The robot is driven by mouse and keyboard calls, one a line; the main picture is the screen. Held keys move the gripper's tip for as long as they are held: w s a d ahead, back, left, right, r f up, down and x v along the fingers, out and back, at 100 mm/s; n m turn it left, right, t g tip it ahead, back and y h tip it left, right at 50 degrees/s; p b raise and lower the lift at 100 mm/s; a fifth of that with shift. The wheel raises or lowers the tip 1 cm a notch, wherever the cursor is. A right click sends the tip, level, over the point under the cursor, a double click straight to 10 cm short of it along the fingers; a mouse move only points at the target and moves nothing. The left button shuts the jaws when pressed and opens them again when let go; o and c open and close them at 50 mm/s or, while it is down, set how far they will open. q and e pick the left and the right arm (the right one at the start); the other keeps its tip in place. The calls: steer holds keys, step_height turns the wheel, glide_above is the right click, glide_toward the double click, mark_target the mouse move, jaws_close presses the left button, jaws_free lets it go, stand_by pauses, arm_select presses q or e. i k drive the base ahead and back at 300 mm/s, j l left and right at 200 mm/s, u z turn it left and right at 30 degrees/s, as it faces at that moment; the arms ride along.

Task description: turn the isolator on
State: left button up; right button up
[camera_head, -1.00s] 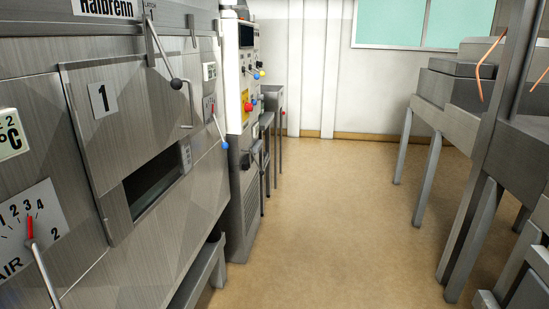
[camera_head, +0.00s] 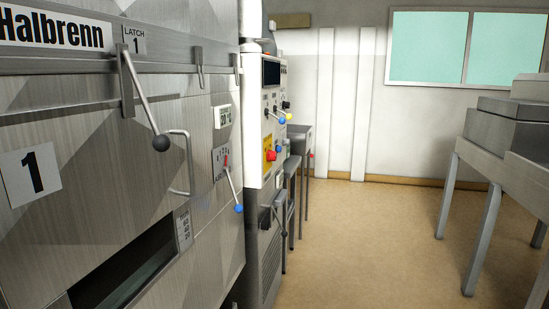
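The control cabinet (camera_head: 252,112) stands beyond the big machine, seen at a steep angle left of the picture's middle. It has a yellow plate (camera_head: 267,145) with a red knob (camera_head: 271,155) on its front. A grey handle (camera_head: 278,201) sits on a dark box lower on the cabinet. I cannot tell for sure which of these is the isolator, nor whether it is on. Small levers with blue (camera_head: 282,119) and yellow (camera_head: 289,115) ends stick out above the red knob. Neither of my grippers is in view.
The steel machine front (camera_head: 100,130) fills the left side. Its latch lever (camera_head: 145,108) and blue-ended lever (camera_head: 233,190) stick out. A narrow table (camera_head: 300,130) stands beyond the cabinet. Steel tables (camera_head: 500,170) stand at right. The tan floor (camera_head: 380,245) between is clear.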

mark_target(272, 156)
steer(key=u, duration=0.3)
steer(key=i+l+u, duration=0.2)
steer(key=u, duration=0.3)
steer(key=i+l+u, duration=0.2)
steer(key=u, duration=0.25)
steer(key=i+l+u, duration=0.2)
steer(key=l, duration=0.25)
steer(key=l+u, duration=0.2)
steer(key=l, duration=0.25)
steer(key=i+l, duration=0.1)
steer(key=l, duration=0.35)
steer(key=i+l+u, duration=0.1)
steer(key=l, duration=0.35)
